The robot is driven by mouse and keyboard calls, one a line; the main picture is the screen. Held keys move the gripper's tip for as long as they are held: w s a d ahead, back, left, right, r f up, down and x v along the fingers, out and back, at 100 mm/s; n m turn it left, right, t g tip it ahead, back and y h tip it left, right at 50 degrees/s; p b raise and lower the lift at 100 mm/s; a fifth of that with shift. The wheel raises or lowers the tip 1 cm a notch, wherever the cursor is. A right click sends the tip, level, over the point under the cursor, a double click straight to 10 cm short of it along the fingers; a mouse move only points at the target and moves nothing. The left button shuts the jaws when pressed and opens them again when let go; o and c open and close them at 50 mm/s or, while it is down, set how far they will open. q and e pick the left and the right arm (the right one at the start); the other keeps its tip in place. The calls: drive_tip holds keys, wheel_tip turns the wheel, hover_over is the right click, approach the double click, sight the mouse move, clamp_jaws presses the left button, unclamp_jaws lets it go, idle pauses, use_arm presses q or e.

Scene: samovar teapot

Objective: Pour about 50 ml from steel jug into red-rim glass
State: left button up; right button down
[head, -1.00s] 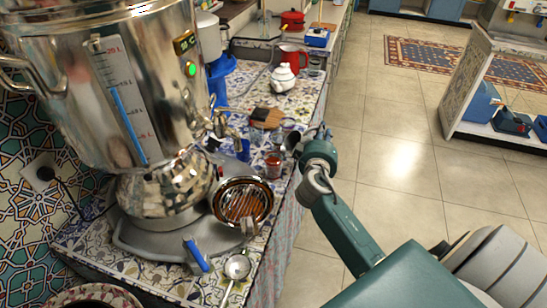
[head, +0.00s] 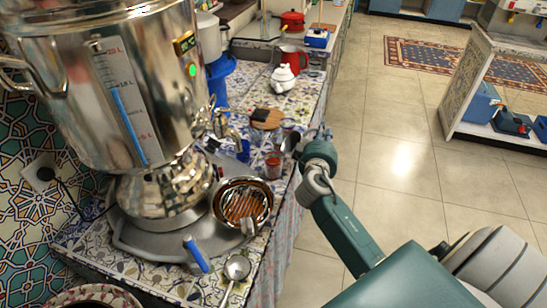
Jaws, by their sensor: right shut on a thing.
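The steel jug (head: 290,142) is small and grey in the head view, on the right edge of the tiled counter. My right gripper (head: 305,142) is shut on it from the right; my wrist and arm hide part of it. The jug looks tilted to the left, its mouth near and above the glass. The red-rim glass (head: 273,166) stands on the counter just left of and below the jug, with reddish colour in it. I cannot tell whether liquid is flowing. My left gripper is not in view.
A large steel samovar (head: 110,90) fills the left. A round drip tray (head: 242,203), a strainer (head: 236,268) and a blue-handled tool (head: 196,254) lie in front. A wooden disc (head: 266,118), white teapot (head: 282,79) and red mug (head: 292,60) are behind. Floor is open at right.

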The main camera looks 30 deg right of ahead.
idle(0.7)
drive_tip(key=shift+s+d+f+m, duration=0.15)
drive_tip(key=shift+d+f+m, duration=0.25)
drive_tip(key=shift+f, duration=0.15)
drive_tip(key=s+d+f+m+y+p, duration=0.2)
drive_tip(key=d+f+m+y+p, duration=0.2)
drive_tip(key=d+f+m, duration=0.1)
drive_tip(key=shift+d+f, duration=0.55)
drive_tip(key=shift+f, duration=0.2)
drive_tip(key=shift+s, duration=0.1)
